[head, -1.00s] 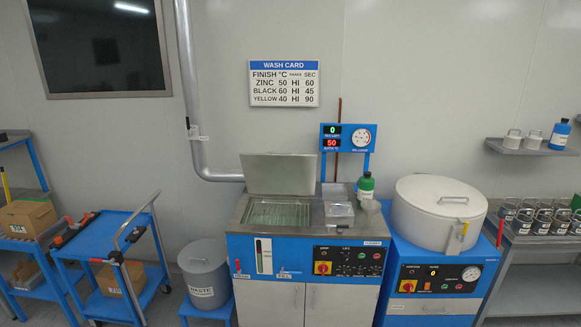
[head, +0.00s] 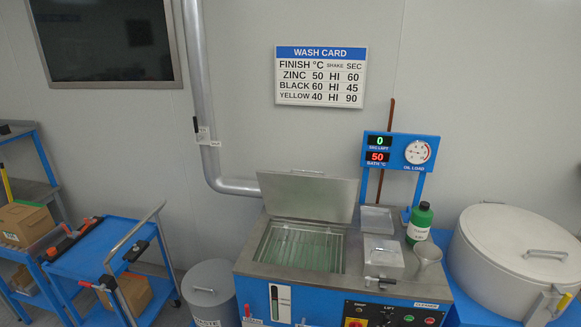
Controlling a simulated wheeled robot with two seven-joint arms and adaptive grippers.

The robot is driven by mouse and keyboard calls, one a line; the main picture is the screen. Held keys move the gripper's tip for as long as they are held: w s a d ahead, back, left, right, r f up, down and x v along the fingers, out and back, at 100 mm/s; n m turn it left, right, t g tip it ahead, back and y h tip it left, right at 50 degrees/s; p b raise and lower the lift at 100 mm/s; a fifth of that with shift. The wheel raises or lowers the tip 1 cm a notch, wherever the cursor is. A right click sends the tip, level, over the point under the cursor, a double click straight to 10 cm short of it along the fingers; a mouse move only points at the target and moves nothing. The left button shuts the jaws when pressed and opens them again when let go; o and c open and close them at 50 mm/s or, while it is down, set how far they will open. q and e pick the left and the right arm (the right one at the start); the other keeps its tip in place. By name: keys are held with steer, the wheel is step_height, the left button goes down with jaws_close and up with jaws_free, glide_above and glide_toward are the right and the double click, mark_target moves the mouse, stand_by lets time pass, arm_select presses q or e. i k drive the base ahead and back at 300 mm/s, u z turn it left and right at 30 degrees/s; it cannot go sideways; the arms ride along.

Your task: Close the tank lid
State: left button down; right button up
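The tank lid (head: 308,194) is a flat grey metal plate with a small handle on its top edge. It stands open, tilted up at the back of the tank opening. The tank (head: 300,248) is a rectangular opening in the steel top of a blue-fronted machine, with greenish liquid and a rack or grid inside. Neither of my grippers is in the head view.
A large round drum (head: 515,255) stands at right. A waste bin (head: 210,290) and blue cart (head: 100,258) stand left.

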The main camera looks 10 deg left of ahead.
mark_target(332, 199)
steer(key=u, duration=1.6)
steer(key=i, duration=2.5)
steer(key=z, duration=2.2)
